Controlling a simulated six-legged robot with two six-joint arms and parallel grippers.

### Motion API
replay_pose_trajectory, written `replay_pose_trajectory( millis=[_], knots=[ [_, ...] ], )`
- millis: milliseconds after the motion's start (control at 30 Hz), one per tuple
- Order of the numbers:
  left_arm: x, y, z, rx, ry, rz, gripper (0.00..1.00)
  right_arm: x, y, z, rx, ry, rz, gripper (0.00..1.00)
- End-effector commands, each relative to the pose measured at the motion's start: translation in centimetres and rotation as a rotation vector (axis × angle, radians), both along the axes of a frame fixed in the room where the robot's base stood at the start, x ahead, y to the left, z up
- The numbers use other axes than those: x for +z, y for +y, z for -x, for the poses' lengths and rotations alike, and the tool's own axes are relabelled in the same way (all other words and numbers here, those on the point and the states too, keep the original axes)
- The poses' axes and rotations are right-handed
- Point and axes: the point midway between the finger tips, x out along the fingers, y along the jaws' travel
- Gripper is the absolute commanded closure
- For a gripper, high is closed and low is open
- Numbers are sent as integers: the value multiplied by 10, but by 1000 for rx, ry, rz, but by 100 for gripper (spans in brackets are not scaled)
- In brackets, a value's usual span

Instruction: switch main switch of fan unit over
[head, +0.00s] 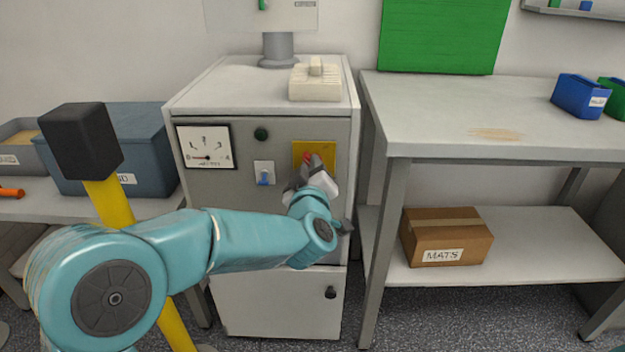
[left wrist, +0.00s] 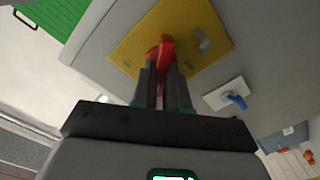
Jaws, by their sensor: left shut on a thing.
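The main switch, a red handle (head: 307,158) on a yellow plate (head: 327,150), sits on the upper front of the grey cabinet (head: 228,215). My left gripper (head: 309,168) reaches it from the front and partly hides it. In the left wrist view the two fingers of my left gripper (left wrist: 162,82) are shut on the red handle (left wrist: 166,50). The yellow plate (left wrist: 205,25) lies behind it and carries a small grey part beside the handle. My right gripper is not in view.
A blue switch (head: 264,178) on a white plate, a dark green button (head: 261,134) and a dial meter (head: 206,147) are left of the yellow plate. A beige block (head: 315,83) is on the cabinet top. A workbench (head: 440,115) stands close on the right.

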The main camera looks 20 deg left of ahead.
Motion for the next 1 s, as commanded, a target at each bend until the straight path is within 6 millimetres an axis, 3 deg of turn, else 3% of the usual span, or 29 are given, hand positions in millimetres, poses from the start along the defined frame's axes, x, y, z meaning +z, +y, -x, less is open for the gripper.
replay_pose_trajectory(
  millis=[33, 400, 1000],
  knots=[
    [-5, 0, 0, 1, -16, 43, 100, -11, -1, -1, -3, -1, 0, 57],
    [-6, 2, 1, 0, -112, 382, 100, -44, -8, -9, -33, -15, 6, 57],
    [-7, 2, 1, 0, -234, 813, 100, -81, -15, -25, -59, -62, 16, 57]
  ],
)
